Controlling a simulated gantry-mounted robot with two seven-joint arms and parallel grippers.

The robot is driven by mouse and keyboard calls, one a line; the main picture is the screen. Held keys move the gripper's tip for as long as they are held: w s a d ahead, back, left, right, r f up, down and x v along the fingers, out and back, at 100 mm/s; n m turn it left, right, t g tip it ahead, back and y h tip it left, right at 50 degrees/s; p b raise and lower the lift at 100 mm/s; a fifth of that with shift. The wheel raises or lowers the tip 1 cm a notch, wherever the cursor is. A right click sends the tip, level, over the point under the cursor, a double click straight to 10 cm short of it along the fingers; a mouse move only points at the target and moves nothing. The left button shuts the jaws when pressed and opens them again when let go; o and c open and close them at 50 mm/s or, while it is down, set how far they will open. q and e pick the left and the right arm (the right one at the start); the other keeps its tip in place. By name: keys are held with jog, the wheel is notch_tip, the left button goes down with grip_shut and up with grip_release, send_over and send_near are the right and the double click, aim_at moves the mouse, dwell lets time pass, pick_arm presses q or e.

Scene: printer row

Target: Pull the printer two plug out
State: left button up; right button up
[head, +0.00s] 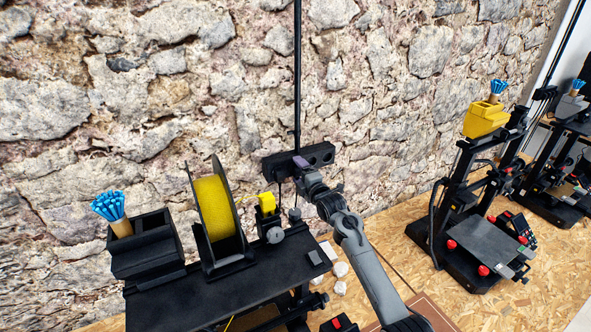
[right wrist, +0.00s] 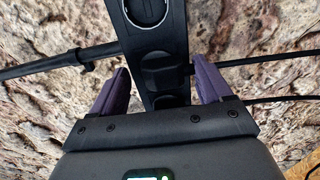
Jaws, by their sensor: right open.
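A black socket bar (head: 322,152) is fixed to the stone wall, below a vertical black pole. My right gripper (head: 300,163) is up against the left part of this bar in the head view and hides what is behind it. In the right wrist view the bar (right wrist: 148,40) runs between the gripper's two purple fingers (right wrist: 163,88). A black plug (right wrist: 162,72) sits in the bar, between the open fingers, with gaps on both sides. A round empty-looking socket shows above it. Which printer this plug serves cannot be told. My left gripper is not in view.
A black printer top (head: 240,285) with a yellow spool (head: 215,208) and a holder of blue-tipped items (head: 109,207) stands at the left. Another printer (head: 470,225) with a yellow part on top stands right of my arm. Cables (right wrist: 265,98) run beside the bar.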

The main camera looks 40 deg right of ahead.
jog(key=shift+f, duration=0.1)
dwell(0.7)
jog(key=shift+c, duration=0.3)
jog(key=shift+c, duration=1.4)
grip_shut()
